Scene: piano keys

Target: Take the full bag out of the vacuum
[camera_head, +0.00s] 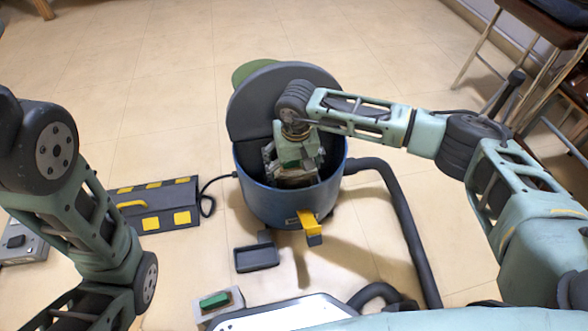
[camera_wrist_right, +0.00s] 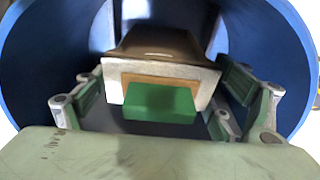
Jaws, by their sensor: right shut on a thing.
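The vacuum (camera_head: 262,205) is a blue round drum standing on the tiled floor, its dark lid (camera_head: 255,105) tilted up at the back. Its blue wall (camera_wrist_right: 35,75) surrounds the right wrist view. My right gripper (camera_head: 297,165) reaches down inside the drum. It is shut on the bag (camera_wrist_right: 150,45), a dark bag with a pale collar and a green block at its front. In the head view the bag is mostly hidden by the gripper. My left arm shows at the left edge; its gripper is out of view.
A dark hose (camera_head: 402,225) curves from the drum down the right side. A dark case with yellow patches (camera_head: 158,205) lies to the left. A small dark tray (camera_head: 257,258) and a pale piece with a green block (camera_head: 215,300) lie in front. A chair stands at upper right.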

